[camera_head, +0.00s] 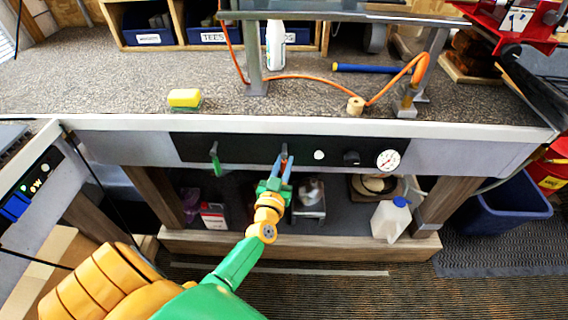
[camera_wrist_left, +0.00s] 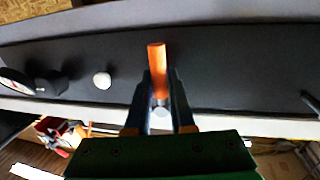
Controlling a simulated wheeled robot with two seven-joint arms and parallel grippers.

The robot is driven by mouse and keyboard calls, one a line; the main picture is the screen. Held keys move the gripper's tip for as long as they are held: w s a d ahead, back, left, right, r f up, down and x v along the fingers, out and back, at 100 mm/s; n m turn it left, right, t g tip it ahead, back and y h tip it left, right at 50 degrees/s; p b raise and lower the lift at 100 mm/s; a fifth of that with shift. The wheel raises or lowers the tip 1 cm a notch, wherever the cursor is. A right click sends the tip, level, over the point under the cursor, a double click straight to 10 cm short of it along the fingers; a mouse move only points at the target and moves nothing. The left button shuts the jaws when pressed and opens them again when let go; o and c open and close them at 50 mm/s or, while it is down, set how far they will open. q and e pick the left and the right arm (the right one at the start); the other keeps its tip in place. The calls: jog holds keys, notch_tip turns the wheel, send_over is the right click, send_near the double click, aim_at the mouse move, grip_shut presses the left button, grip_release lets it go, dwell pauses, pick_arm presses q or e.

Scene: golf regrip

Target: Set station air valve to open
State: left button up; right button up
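The dark control panel (camera_head: 240,150) runs along the bench's front edge. The handle is partly hidden by the fingers in the head view. My right gripper is not in view.
The panel also has a green lever (camera_head: 215,157), a white knob (camera_head: 319,154), a black knob (camera_head: 351,157) and a gauge (camera_head: 388,160). A yellow sponge (camera_head: 185,98), a white bottle (camera_head: 275,45) and an orange hose (camera_head: 310,77) are on the bench. A jug (camera_head: 391,220) stands below.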

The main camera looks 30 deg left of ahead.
pick_arm(q)
grip_shut()
dwell(1.0)
